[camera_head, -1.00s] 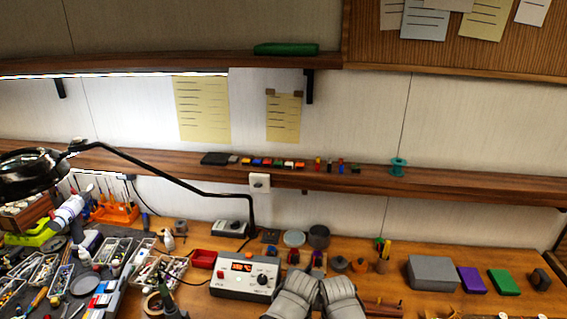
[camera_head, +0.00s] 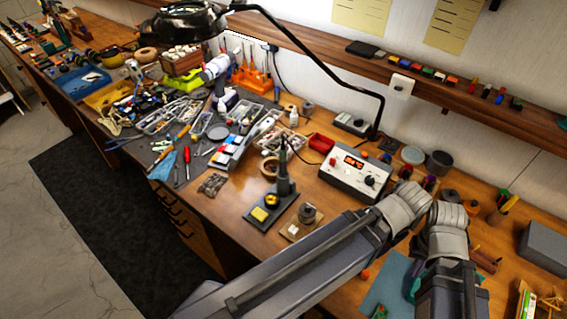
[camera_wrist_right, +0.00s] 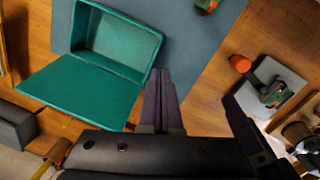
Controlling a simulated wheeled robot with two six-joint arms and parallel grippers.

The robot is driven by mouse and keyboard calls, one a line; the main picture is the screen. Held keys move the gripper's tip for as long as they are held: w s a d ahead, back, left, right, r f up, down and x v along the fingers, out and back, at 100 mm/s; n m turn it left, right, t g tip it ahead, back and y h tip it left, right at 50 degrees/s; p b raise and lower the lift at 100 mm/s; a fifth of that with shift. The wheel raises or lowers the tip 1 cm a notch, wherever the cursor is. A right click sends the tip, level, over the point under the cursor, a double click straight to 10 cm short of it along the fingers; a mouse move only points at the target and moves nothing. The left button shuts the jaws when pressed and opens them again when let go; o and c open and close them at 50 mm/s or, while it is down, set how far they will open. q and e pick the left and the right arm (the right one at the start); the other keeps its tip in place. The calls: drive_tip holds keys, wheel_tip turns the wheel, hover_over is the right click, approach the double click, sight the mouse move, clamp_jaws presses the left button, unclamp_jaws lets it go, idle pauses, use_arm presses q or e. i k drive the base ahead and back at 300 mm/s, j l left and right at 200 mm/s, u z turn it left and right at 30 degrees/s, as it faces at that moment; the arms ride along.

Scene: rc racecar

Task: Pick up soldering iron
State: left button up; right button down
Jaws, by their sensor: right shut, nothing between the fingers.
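The soldering iron (camera_head: 283,152) stands upright, tip end hidden, in its dark stand with a yellow sponge (camera_head: 260,214), left of the white soldering station (camera_head: 353,170) in the head view. My right gripper (camera_wrist_right: 160,95) shows in the right wrist view, its fingers shut together and empty, above a blue-grey mat beside an open teal box (camera_wrist_right: 118,38). The right gripper's fingers cannot be made out in the head view, where two grey arm links of mine cross the lower right. My left gripper's fingers are not visible.
A lamp arm (camera_head: 330,70) arches over the back. The bench edge runs along the left front.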

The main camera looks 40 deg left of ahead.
sight(282, 172)
drive_tip(key=k+j+u, duration=0.1)
drive_tip(key=u, duration=0.9)
drive_tip(key=k+j, duration=0.5)
drive_tip(key=k, duration=0.2)
